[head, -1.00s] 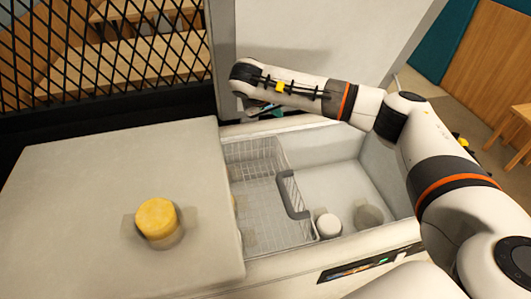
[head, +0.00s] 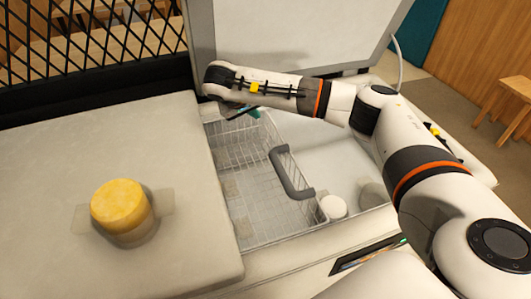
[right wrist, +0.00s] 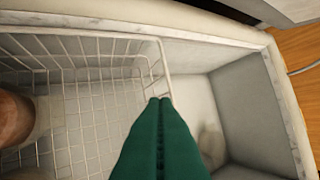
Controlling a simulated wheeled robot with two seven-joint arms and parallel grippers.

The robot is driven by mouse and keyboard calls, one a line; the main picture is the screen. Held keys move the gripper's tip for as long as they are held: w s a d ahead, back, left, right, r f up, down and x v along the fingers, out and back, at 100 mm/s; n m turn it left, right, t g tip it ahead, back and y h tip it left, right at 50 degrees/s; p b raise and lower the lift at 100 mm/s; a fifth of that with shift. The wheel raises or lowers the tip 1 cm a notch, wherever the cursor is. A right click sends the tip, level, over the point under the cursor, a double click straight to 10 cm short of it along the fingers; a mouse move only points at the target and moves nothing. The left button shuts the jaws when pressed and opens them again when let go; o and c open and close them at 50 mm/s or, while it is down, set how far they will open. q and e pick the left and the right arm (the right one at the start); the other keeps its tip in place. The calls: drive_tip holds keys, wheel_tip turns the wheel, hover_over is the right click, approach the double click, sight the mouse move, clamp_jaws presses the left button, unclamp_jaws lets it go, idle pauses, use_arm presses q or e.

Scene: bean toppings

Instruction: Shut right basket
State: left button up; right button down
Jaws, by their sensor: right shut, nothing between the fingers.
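The wire basket (head: 262,213) with a grey handle (head: 291,174) sits inside the open right bay of a white chest. It also shows in the right wrist view (right wrist: 84,45). The bay's grey-white lid (head: 300,38) stands raised at the back. My right gripper (head: 243,113) is over the back of the basket, below the raised lid, largely hidden by its own wrist. In the right wrist view its green fingers (right wrist: 161,102) are shut and empty, pointing toward the basket's end rim. Whether they touch it, I cannot tell. My left gripper is out of view.
A yellow-topped round container (head: 120,207) stands on the closed left cover (head: 60,220). A white cylinder (head: 333,207) and a grey round thing (head: 373,195) are in the bay beside the basket. A black lattice (head: 90,45) stands behind. A wooden stool (head: 508,100) is at right.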

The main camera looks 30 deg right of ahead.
wheel_tip(320, 180, down, 6)
drive_tip(key=b, duration=0.3)
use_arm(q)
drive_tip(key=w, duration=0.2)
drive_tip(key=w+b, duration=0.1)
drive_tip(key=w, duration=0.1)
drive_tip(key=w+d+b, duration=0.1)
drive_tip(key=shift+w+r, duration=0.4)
use_arm(e)
approach(271, 142)
drive_tip(key=x, duration=0.4)
drive_tip(key=shift+w+d+f, duration=0.15)
drive_tip(key=shift+d+f, duration=0.05)
drive_tip(key=shift+f, duration=0.15)
drive_tip(key=shift+d, duration=0.1)
